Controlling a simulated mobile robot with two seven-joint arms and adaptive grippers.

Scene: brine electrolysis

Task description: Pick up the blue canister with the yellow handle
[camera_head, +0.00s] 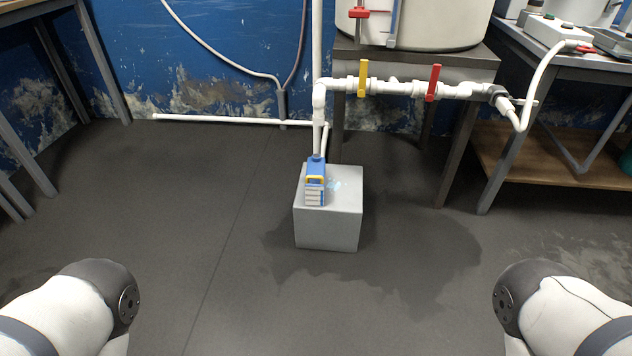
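The blue canister (316,166) stands upright on a grey block (327,230) in the middle of the floor. A yellow handle (314,180) shows on its front, with a pale ribbed part below it. White pipes come down just behind the canister; I cannot tell whether they touch it. Parts of my two arms show at the lower left and lower right corners, well apart from the canister. Neither gripper is in view.
A metal stand (470,75) carries a large white tank (430,22) behind the block. White pipes with a yellow valve handle (363,77) and a red one (433,82) run in front. Tables stand left and right. The floor (200,210) before the block is clear, with a dark wet patch.

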